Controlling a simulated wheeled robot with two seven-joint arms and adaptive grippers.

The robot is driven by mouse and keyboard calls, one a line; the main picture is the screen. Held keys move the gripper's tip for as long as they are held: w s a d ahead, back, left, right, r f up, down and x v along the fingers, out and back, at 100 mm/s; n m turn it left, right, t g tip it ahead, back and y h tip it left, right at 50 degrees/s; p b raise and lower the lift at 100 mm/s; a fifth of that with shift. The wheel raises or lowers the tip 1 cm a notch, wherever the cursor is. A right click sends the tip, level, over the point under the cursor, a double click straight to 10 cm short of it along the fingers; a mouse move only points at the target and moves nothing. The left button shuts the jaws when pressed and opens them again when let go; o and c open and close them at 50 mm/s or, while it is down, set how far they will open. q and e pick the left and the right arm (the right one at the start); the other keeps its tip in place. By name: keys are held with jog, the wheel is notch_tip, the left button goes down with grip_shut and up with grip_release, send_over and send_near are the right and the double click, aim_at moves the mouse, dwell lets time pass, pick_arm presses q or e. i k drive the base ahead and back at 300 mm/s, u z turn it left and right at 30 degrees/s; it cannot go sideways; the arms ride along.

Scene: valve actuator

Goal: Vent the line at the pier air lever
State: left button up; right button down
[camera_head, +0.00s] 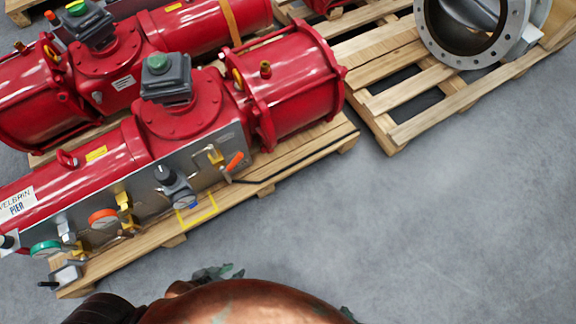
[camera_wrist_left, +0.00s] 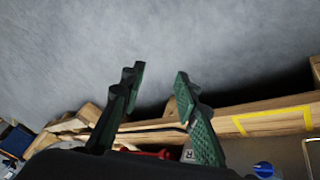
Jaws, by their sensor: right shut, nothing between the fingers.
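The red actuator with the PIER label (camera_head: 17,207) lies on a wooden pallet at left in the head view. Its grey side panel carries an orange-handled lever (camera_head: 234,162), a black-topped knob (camera_head: 167,178), an orange round part (camera_head: 103,217) and a green round part (camera_head: 45,248). I cannot tell which is the air lever. My left gripper (camera_head: 217,272) is low in the head view, apart from the panel. In the left wrist view its green fingers (camera_wrist_left: 156,76) are spread and empty.
A yellow outline (camera_head: 200,210) marks the pallet edge below the panel; it also shows in the left wrist view (camera_wrist_left: 275,120). A second red actuator (camera_head: 105,55) lies behind. A grey flanged pipe (camera_head: 425,40) rests on another pallet. The floor (camera_head: 440,220) at right is clear.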

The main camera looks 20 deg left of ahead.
aim_at(222, 169)
jog(key=z, duration=0.3)
jog(key=k, duration=1.15)
jog(key=u, duration=1.25)
jog(key=i, duration=0.5)
jog(key=u, duration=0.05)
